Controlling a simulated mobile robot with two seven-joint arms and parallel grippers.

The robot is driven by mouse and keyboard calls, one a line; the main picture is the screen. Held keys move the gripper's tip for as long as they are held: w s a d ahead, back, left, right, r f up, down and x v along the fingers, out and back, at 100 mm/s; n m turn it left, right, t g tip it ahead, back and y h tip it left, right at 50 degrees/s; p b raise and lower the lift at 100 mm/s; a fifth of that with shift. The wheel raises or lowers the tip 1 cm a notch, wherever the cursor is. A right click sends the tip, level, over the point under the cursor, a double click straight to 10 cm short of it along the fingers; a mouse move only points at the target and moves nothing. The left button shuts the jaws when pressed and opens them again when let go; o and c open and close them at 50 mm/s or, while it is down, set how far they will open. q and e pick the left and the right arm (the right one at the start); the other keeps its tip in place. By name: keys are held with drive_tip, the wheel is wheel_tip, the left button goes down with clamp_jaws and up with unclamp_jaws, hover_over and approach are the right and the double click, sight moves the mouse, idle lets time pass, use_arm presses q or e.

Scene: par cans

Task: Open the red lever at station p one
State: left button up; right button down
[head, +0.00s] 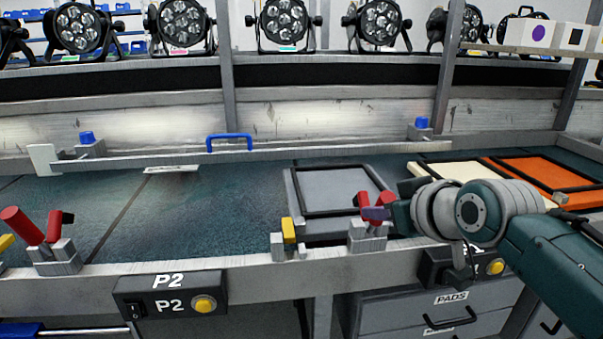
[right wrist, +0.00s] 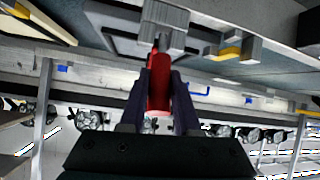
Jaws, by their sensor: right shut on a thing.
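My right gripper (head: 376,213) is shut on a red lever (head: 364,199) on a grey metal block (head: 366,240) at the front edge of the bench. In the right wrist view the same lever (right wrist: 158,90) lies between the two dark fingers (right wrist: 158,100). A second red piece (head: 390,197) shows just behind the gripper. The control box (head: 436,262) below my right arm is partly hidden, and its station label cannot be read. My left gripper is not in view.
Another pair of red levers (head: 24,226) stands at the left, near a box marked P2 (head: 170,296). A yellow block (head: 289,230) is just left of the held lever. A grey framed pad (head: 338,190) lies behind it. A long rail with a blue handle (head: 229,140) runs along the back.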

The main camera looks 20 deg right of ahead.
drive_tip(key=shift+w+d+r+g+p, duration=0.25)
drive_tip(key=shift+w+g+p, duration=0.2)
drive_tip(key=shift+g+p, duration=0.45)
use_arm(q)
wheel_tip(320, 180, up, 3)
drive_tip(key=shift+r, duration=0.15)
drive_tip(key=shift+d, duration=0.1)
use_arm(e)
drive_tip(key=shift+f, duration=0.1)
drive_tip(key=c, duration=1.1)
unclamp_jaws()
drive_tip(key=o, duration=0.5)
drive_tip(key=shift+w, duration=0.15)
drive_tip(key=shift+a, duration=0.1)
